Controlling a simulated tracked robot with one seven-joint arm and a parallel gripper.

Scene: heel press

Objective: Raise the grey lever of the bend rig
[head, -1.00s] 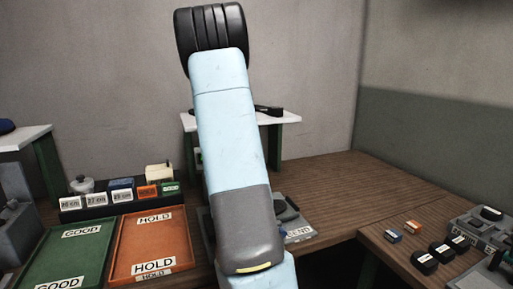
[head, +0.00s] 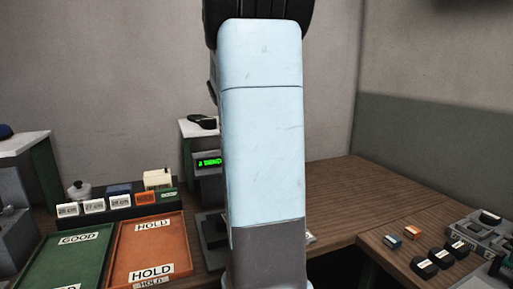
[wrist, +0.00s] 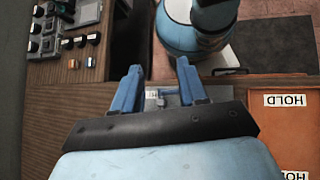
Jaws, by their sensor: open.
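The bend rig (head: 213,232) is mostly hidden behind my arm in the head view; only a dark grey edge of it shows left of the arm. A green-lit display (head: 209,162) stands behind it. In the wrist view, part of a light grey piece with a small label (wrist: 152,95) shows between the fingers; it looks like part of the rig. I cannot make out the grey lever in either view. My gripper (wrist: 158,67) is open, its two blue fingers apart with nothing held. The head view does not show its fingers.
An orange HOLD tray (head: 122,252) and a green GOOD tray (head: 48,262) lie on the left. A rack of labelled boxes (head: 100,210) stands behind them. Black pieces (head: 424,267) and small blocks sit on the right bench.

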